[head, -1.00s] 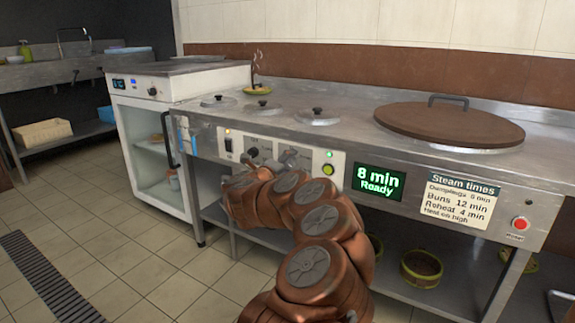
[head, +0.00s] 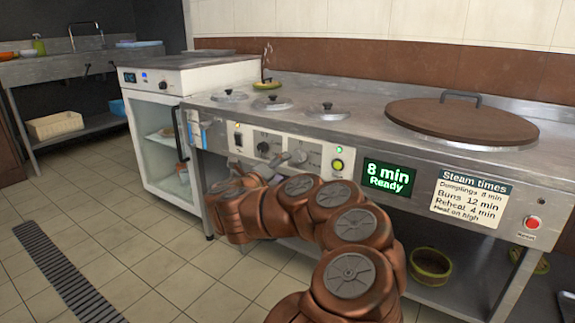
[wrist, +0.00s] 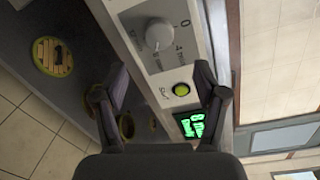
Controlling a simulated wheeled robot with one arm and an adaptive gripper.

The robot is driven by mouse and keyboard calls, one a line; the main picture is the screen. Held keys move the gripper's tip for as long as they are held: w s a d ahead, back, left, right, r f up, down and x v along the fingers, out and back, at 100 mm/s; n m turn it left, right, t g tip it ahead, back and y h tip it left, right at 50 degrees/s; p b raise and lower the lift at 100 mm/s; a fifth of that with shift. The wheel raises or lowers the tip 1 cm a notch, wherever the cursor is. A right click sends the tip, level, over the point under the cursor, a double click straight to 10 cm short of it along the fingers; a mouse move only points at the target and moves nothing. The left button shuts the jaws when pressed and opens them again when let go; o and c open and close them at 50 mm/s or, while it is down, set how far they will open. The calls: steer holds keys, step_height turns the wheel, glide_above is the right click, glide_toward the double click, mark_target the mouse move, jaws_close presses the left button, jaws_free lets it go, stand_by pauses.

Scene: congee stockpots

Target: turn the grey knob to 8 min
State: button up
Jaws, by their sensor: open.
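The grey knob (head: 298,157) is on the stove's white control panel, left of a lit yellow-green button (head: 337,165). The green display (head: 387,177) reads "8 min Ready" and also shows in the wrist view (wrist: 192,124). My gripper (wrist: 160,88) is open and empty, its fingers apart, with the knob beyond the fingertips, not between them. In the head view my copper arm hides most of the gripper.
A black knob (head: 263,147) and a switch (head: 238,139) are left of the grey knob. A steam times card (head: 471,198) and a red button (head: 532,222) are at the right. A large lidded pot (head: 461,122) and small lids stand on top.

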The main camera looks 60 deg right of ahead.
steer(key=shift+s+a, duration=0.1)
steer(key=shift+a, duration=1.15)
steer(key=shift+r, duration=0.1)
